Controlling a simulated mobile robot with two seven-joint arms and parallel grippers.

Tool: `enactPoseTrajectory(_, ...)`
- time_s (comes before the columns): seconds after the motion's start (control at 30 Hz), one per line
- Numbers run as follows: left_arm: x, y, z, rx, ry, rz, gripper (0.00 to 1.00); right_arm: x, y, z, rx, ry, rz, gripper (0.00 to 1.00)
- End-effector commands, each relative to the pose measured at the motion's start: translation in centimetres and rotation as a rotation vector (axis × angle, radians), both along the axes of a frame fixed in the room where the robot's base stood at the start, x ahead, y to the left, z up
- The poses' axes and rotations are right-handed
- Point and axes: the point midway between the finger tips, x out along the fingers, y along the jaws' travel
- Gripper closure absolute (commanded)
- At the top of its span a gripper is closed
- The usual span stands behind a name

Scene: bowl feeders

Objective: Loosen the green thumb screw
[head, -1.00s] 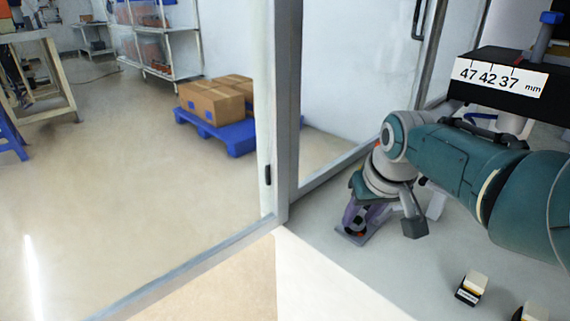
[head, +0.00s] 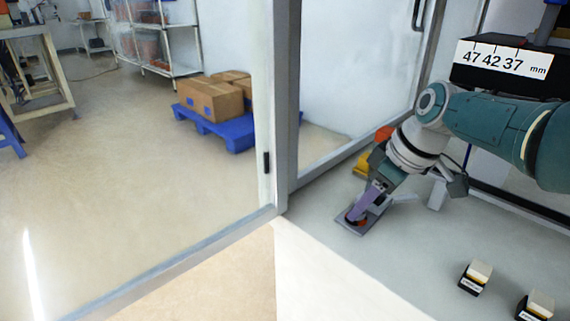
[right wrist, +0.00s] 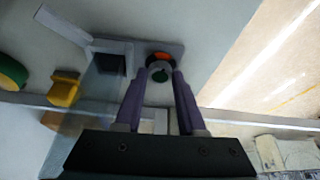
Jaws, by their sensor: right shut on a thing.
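The green thumb screw (right wrist: 161,75) shows as a small green round top between my fingers in the right wrist view. My right gripper (right wrist: 163,72) has its two purple fingers closed on it from both sides. An orange part (right wrist: 158,57) lies right beside it, on a grey plate (right wrist: 176,47). In the head view my right gripper (head: 362,212) reaches down, tilted, to that plate (head: 350,228) on the grey table; the green screw is hidden there. My left gripper is not in view.
Yellow (right wrist: 65,90) and green (right wrist: 10,72) parts stand left in the right wrist view. Two small black, yellow and white blocks (head: 476,277) (head: 537,306) sit at front right. A black box marked 47 42 37 mm (head: 500,68) is at upper right. A grey frame post (head: 287,110) stands left of my arm.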

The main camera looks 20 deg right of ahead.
Motion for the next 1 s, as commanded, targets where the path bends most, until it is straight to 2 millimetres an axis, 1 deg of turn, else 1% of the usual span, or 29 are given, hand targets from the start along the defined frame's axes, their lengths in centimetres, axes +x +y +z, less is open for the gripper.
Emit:
enactPoseTrajectory(0.53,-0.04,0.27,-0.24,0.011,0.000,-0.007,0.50,-0.06,-0.05,-0.08,-0.002,0.002,0.027,1.00)
enactPoseTrajectory(0.57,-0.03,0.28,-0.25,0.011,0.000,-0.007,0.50,-0.06,-0.05,-0.08,-0.002,0.002,0.027,0.59)
enactPoseTrajectory(0.8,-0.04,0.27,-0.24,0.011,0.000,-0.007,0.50,-0.03,-0.03,-0.05,-0.002,0.001,0.026,0.32)
enactPoseTrajectory(1.0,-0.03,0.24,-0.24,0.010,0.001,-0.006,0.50,-0.01,-0.06,-0.04,-0.003,0.001,0.025,0.31)
